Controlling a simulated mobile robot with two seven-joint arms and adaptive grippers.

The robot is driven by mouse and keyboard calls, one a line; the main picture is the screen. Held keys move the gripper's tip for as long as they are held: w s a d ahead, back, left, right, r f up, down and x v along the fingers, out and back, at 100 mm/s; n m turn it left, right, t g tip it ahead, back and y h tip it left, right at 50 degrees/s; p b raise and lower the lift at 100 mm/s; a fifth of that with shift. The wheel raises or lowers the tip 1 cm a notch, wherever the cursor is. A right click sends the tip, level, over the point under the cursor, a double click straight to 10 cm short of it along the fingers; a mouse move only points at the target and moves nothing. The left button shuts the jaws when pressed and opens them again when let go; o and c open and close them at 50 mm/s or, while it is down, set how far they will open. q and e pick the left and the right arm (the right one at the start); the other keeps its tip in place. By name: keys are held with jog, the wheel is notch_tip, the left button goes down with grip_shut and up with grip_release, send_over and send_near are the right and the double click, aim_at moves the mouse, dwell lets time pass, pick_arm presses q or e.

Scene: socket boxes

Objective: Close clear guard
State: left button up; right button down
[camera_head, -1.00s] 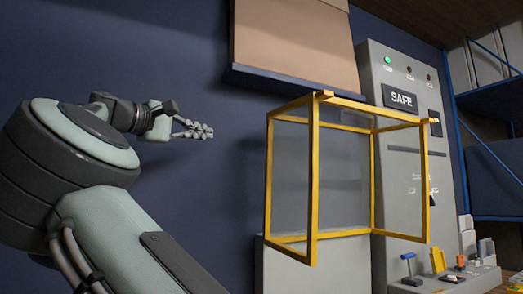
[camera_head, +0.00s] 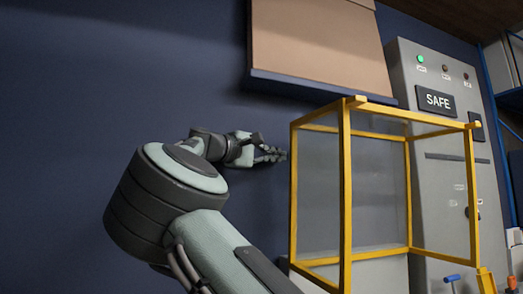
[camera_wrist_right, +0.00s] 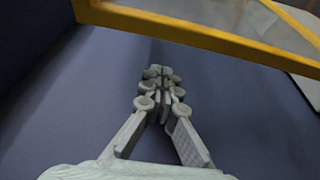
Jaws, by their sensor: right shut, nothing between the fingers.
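The clear guard (camera_head: 345,200) is a box of yellow bars with see-through panels, standing in front of a grey cabinet. I cannot tell which of its panels swings. My right gripper (camera_head: 283,155) is shut and empty, just left of the guard's left upright in the head view. Whether it touches the frame is unclear. In the right wrist view, the right gripper's fingers (camera_wrist_right: 159,78) are together, and a yellow bar of the guard (camera_wrist_right: 205,36) crosses above them with a clear panel behind. My left gripper is not in view.
The grey cabinet (camera_head: 440,180) carries a SAFE sign (camera_head: 436,101) and a lit green lamp (camera_head: 420,59). A tan panel with a dark ledge (camera_head: 320,50) hangs above the guard. A blue-handled tool (camera_head: 452,278) stands at lower right. The dark blue wall at left is clear.

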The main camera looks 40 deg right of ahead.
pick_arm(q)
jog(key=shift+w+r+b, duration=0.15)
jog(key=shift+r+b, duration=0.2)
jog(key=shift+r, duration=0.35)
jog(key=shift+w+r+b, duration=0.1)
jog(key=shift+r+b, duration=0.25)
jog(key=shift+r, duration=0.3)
pick_arm(e)
jog(key=shift+s+a+f, duration=0.1)
jog(key=shift+s+a, duration=0.15)
jog(key=shift+s, duration=0.7)
jog(key=shift+s+a, duration=0.2)
jog(key=shift+s, duration=0.75)
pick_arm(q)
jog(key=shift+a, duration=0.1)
